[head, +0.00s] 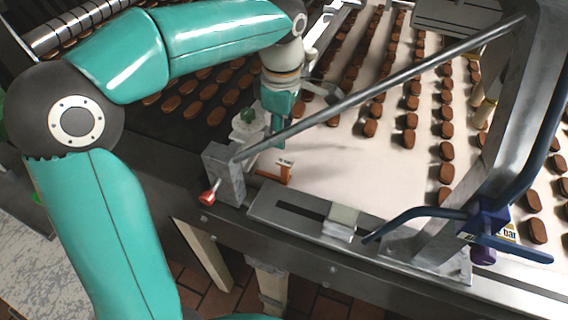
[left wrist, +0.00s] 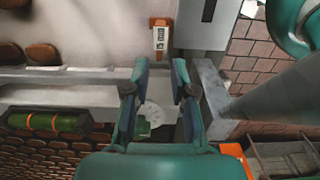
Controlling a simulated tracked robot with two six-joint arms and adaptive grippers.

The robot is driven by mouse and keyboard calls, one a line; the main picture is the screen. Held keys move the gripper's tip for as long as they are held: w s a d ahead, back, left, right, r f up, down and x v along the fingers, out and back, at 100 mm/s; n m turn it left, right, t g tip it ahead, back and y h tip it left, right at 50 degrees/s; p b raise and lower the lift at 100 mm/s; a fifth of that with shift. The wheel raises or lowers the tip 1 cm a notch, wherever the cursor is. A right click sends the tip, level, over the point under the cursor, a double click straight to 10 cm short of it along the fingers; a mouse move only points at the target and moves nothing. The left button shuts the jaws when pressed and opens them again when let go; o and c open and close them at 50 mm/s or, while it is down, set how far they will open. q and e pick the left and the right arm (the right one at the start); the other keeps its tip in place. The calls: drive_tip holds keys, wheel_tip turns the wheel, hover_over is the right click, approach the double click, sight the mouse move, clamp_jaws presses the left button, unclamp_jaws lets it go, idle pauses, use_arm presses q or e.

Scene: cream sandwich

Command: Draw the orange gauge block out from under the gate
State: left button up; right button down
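The orange gauge block (head: 287,173) stands out near the belt's near left corner, with a white printed label. In the left wrist view the block (left wrist: 160,40) lies ahead of the fingertips, label facing the camera. A pale rail (left wrist: 75,95) crosses just short of it; I cannot tell whether this is the gate, or how far the block is under anything. My left gripper (head: 277,125) is above the block in the head view. Its fingers are apart and empty in the left wrist view (left wrist: 159,75), not touching the block. My right gripper is not in view.
A long slanted metal bar (head: 380,88) crosses above the belt (head: 330,160) from a grey bracket (head: 225,175) with a red knob (head: 209,197). Rows of brown biscuits lie farther back. A blue handle (head: 420,213) stands at the right. A green cylinder (left wrist: 47,124) lies left of the fingers.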

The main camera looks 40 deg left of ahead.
sight(284, 161)
use_arm(q)
wheel_tip(284, 161, down, 11)
drive_tip(key=shift+f, duration=0.2)
idle(0.3)
clamp_jaws()
drive_tip(key=shift+d, duration=0.15)
drive_tip(key=shift+w+d+b, duration=0.1)
drive_tip(key=shift+w+d, duration=0.2)
drive_tip(key=shift+d, duration=0.8)
drive_tip(key=shift+w+d+b, duration=0.1)
drive_tip(key=shift+w+d, duration=0.15)
drive_tip(key=shift+d, duration=0.8)
drive_tip(key=shift+w+d+b, duration=0.1)
drive_tip(key=shift+w+d, duration=0.2)
drive_tip(key=shift+d, duration=0.8)
drive_tip(key=shift+r, duration=0.1)
